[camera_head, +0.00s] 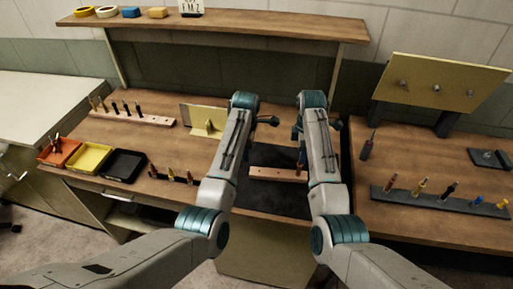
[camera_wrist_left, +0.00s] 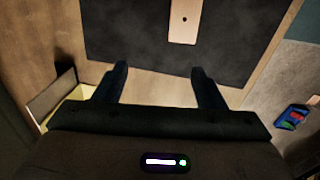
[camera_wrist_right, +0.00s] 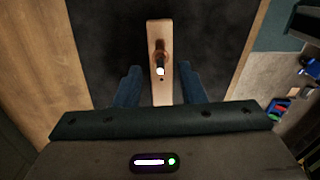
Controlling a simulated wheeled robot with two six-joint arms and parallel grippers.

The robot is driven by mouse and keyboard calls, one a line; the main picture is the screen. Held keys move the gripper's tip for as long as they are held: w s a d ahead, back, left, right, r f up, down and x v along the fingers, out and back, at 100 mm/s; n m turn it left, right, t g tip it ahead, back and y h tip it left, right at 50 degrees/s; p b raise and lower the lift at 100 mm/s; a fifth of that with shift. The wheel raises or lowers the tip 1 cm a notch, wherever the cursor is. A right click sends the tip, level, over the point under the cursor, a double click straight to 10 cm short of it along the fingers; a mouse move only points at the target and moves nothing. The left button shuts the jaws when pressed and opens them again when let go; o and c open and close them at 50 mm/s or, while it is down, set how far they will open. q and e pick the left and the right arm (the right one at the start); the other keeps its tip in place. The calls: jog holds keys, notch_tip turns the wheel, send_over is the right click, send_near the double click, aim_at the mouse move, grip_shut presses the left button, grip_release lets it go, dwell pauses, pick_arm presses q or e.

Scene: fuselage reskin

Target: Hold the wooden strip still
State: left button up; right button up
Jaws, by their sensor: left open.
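The wooden strip (camera_head: 270,174) lies flat on a dark mat (camera_head: 275,199) in the middle of the bench. In the right wrist view the strip (camera_wrist_right: 168,90) has a dark, bright-tipped upright piece (camera_wrist_right: 160,58) standing near its end. My right gripper (camera_wrist_right: 160,87) is open, with that strip end between its fingers and gaps on both sides. My left gripper (camera_wrist_left: 160,80) is open and empty. In the left wrist view the strip's other end (camera_wrist_left: 183,32) lies ahead of its fingers, apart from them. In the head view my arms hide much of both grippers.
Orange, yellow (camera_head: 90,158) and black (camera_head: 124,165) trays stand at the left. A peg rack (camera_head: 135,116) and a pale angled panel (camera_head: 201,118) stand behind. At the right are a dark tool rack (camera_head: 437,202) and a raised panel (camera_head: 437,85).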

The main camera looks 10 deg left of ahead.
aim_at(256, 171)
pick_arm(q)
jog(key=shift+g, duration=0.7)
jog(key=d+f, duration=0.1)
jog(key=f, duration=0.2)
jog(key=s+d+f, duration=0.1)
jog(key=f, duration=0.2)
jog(key=s+d+f, duration=0.1)
jog(key=f, duration=0.2)
jog(key=shift+f, duration=0.2)
jog(key=shift+c, duration=0.2)
